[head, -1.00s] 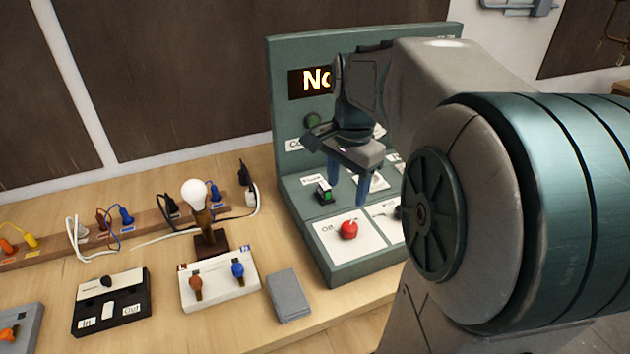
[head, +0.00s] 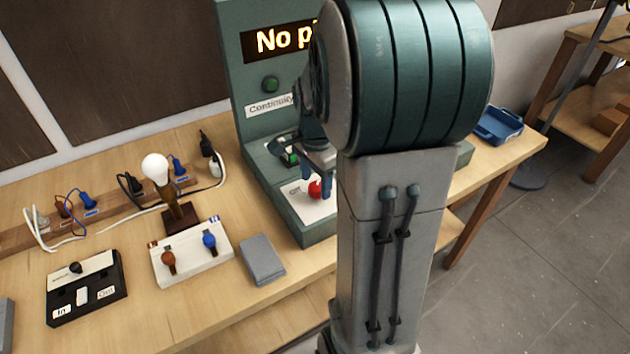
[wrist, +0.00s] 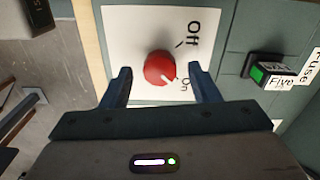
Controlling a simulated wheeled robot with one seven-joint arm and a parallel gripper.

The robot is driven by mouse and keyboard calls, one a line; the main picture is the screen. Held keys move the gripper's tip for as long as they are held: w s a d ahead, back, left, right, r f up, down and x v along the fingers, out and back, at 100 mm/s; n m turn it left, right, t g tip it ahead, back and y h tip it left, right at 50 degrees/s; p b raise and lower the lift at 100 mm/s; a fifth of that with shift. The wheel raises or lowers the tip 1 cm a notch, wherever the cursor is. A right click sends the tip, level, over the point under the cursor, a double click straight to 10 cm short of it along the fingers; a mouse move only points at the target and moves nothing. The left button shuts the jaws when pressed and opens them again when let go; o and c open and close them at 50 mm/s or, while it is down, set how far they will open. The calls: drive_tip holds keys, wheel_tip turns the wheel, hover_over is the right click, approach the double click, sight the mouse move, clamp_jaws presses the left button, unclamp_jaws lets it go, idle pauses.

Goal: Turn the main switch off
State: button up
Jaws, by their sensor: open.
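The main switch is a red round knob (wrist: 159,68) on a white plate (wrist: 120,30) marked "Off" and "On". In the head view the knob (head: 315,188) shows partly beside a gripper finger. My gripper (wrist: 162,85) is open, with one blue finger on each side of the knob's near side. I cannot tell whether either finger touches it. In the head view my arm hides much of the gripper (head: 318,172) and the right part of the green panel (head: 318,233).
A green-lit switch (wrist: 262,74) labelled "Five" is right of the knob. The display (head: 275,40) reads "No p", cut off by my arm. A grey box (head: 262,258), a white terminal board (head: 193,272) and a bulb (head: 155,168) stand left of the panel.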

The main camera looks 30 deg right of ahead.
drive_tip(key=shift+f, duration=0.45)
drive_tip(key=shift+c, duration=0.2)
drive_tip(key=c, duration=0.9)
drive_tip(key=shift+a, duration=0.1)
